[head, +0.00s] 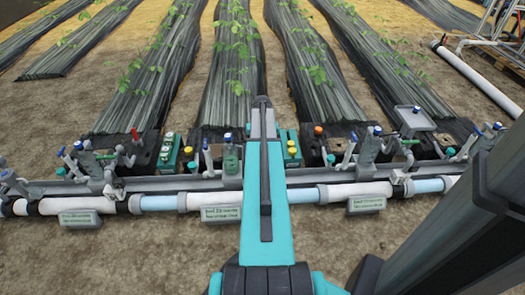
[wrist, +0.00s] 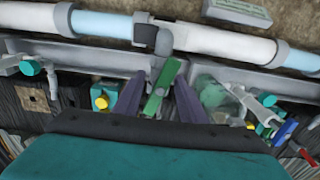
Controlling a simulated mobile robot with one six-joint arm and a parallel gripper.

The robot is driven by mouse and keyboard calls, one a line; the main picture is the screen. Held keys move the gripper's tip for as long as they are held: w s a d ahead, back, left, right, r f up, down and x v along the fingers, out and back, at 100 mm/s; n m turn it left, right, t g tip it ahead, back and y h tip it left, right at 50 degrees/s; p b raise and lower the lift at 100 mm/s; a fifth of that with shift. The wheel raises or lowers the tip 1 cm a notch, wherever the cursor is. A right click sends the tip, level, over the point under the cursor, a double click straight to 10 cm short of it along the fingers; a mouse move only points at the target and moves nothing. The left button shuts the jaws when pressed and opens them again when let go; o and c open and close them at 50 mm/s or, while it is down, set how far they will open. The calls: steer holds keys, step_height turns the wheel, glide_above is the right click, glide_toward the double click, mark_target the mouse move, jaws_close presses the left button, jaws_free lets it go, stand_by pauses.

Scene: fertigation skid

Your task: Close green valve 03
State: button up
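A green valve handle (wrist: 160,88) shows in the wrist view, standing out from the grey rail below the pipe. My gripper (wrist: 158,98) has its two dark fingers apart, one on each side of this handle. I cannot tell whether either finger touches it. No number 03 can be read on it. In the head view my arm reaches forward over the pipe, and my gripper (head: 262,108) and arm hide this handle.
A white and blue pipe (head: 338,191) runs across in front, with small unreadable signs (head: 220,214) below it.

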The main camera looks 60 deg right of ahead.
steer(key=shift+f+p, duration=0.25)
steer(key=shift+p, duration=0.05)
stand_by(0.5)
steer(key=shift+c, duration=0.5)
steer(key=c, duration=0.6)
steer(key=o, duration=0.7)
steer(key=shift+f+p, duration=0.25)
steer(key=shift+p, duration=0.05)
steer(key=shift+r, duration=0.1)
steer(key=shift+r+p, duration=3.15)
steer(key=shift+r, duration=0.75)
